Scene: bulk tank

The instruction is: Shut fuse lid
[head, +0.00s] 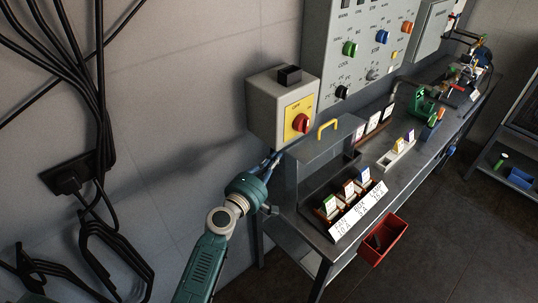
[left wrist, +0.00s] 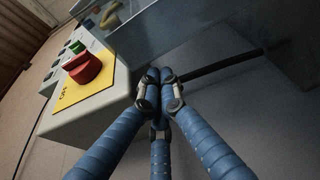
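The grey fuse lid (head: 322,147) with a yellow handle (head: 327,129) stands raised at the back of the open fuse box. Labelled fuses (head: 346,194) show uncovered in front of it. My left gripper (head: 272,162) is at the lid's left, close to the wall and below the switch box; the lid partly hides its tips. In the left wrist view its blue fingers (left wrist: 160,85) come together with nothing visible between them, near the grey lid panel (left wrist: 200,32). I cannot tell whether they touch it. My right gripper is not in view.
A switch box (head: 283,105) with a red knob (head: 301,123) hangs just above my left gripper. The workbench (head: 408,166) carries more fuses and a green vise (head: 421,103). A red bin (head: 384,240) hangs at its front. Black cables (head: 97,90) hang at left.

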